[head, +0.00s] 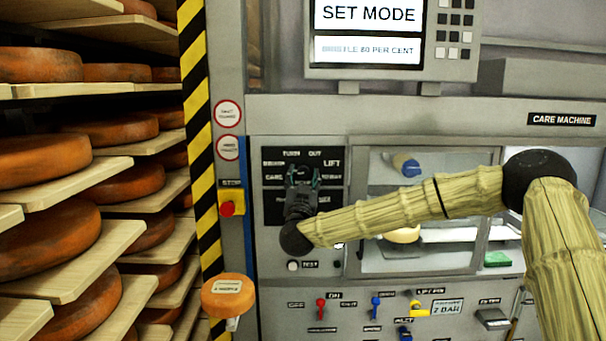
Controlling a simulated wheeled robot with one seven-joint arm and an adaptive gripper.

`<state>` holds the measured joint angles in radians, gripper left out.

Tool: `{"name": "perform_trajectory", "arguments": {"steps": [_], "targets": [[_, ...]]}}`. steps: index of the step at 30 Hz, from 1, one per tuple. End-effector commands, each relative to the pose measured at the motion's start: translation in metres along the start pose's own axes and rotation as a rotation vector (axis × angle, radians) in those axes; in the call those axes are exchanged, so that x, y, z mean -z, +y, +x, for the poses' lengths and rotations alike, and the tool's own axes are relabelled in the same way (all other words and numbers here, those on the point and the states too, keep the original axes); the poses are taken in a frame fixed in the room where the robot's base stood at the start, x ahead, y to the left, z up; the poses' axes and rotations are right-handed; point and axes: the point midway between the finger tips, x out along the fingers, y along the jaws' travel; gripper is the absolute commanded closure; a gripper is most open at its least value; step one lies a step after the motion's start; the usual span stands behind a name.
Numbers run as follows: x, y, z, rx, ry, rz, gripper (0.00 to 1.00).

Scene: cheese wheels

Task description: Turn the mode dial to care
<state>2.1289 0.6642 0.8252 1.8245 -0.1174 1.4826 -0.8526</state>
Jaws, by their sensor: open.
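The mode dial's black panel (279,154) is on the grey machine front in the head view, left of the glass window. Its labels include TURN OUT and LIFT along the top, and what looks like CARE at the left. My gripper (303,174) is right in front of this panel, its fingers pointing at the dial's place, open. The gripper covers most of the dial, so I cannot tell where its pointer stands or whether the fingers touch it. The screen (367,18) above reads SET MODE, with a smaller line that seems to read BRISTLE 80 PER CENT.
Shelves of orange cheese wheels (50,235) fill the left, behind a yellow-black striped post (207,160). A red stop button (228,208) sits left of the panel. Red and blue switches (321,308) line the lower front. My arm crosses before the window.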

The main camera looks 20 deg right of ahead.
Motion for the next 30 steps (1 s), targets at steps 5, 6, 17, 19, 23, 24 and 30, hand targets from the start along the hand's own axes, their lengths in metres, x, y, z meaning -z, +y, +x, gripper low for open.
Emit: {"name": "perform_trajectory", "arguments": {"steps": [5, 6, 17, 19, 23, 24, 30], "targets": [[-0.0003, -0.0002, 0.0056, 0.001, -0.001, 0.0, 0.47], [-0.0003, -0.0002, 0.0058, 0.001, -0.001, 0.0, 0.47], [-0.0001, -0.0001, 0.0057, 0.001, 0.0, 0.001, 0.78], [-0.0002, 0.0, 0.0057, 0.001, 0.0, 0.001, 0.91], [-0.0001, 0.0, 0.0057, 0.001, 0.0, -0.001, 0.93], [-0.0001, -0.0001, 0.0057, 0.003, 0.0, -0.005, 0.93], [0.001, -0.0009, 0.0055, 0.032, 0.002, -0.071, 0.93]]}}
